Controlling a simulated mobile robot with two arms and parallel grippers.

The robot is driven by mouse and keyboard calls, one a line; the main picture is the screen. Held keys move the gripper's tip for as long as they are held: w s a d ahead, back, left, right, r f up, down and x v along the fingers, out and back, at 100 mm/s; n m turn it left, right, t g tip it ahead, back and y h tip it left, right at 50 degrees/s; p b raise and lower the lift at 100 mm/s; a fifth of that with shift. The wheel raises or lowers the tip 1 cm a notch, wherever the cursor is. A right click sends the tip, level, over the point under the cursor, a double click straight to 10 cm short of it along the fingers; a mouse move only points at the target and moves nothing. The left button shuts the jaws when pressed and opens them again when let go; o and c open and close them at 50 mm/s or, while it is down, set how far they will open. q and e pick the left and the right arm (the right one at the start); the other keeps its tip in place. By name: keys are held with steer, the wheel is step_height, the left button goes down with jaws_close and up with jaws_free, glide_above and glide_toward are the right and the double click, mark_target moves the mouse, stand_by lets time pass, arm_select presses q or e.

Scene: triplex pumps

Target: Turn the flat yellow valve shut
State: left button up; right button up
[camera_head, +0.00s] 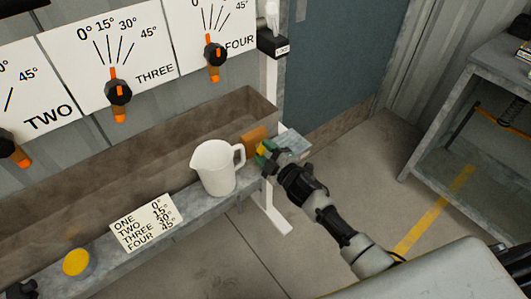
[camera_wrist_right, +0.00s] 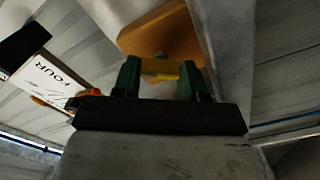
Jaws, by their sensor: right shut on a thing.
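The flat yellow valve (camera_wrist_right: 160,69) shows in the right wrist view as a yellow piece between the green fingertips, in front of an orange plate (camera_wrist_right: 163,35). My right gripper (camera_head: 266,150) is at the right end of the trough in the head view. It is shut on the yellow piece (camera_head: 261,158), which its fingers mostly cover there. The right gripper fills the lower middle of the wrist view (camera_wrist_right: 160,80). The orange plate is also seen just behind the fingers in the head view (camera_head: 254,138).
A white jug (camera_head: 214,168) stands on the ledge close to the right gripper's left. A card with angles (camera_head: 146,222) and a round yellow thing (camera_head: 76,262) lie further left. Wall dials (camera_head: 118,92) are above the trough (camera_head: 110,165). A shelf (camera_head: 480,110) stands right; floor between is clear.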

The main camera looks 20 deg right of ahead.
steer(key=n+b, duration=0.1)
steer(key=n, duration=0.5)
steer(key=shift+f+b, duration=0.15)
steer(key=shift+b, duration=0.2)
steer(key=shift+n, duration=0.4)
steer(key=o, duration=0.9)
steer(key=shift+s+d, duration=0.1)
steer(key=shift+s, duration=0.05)
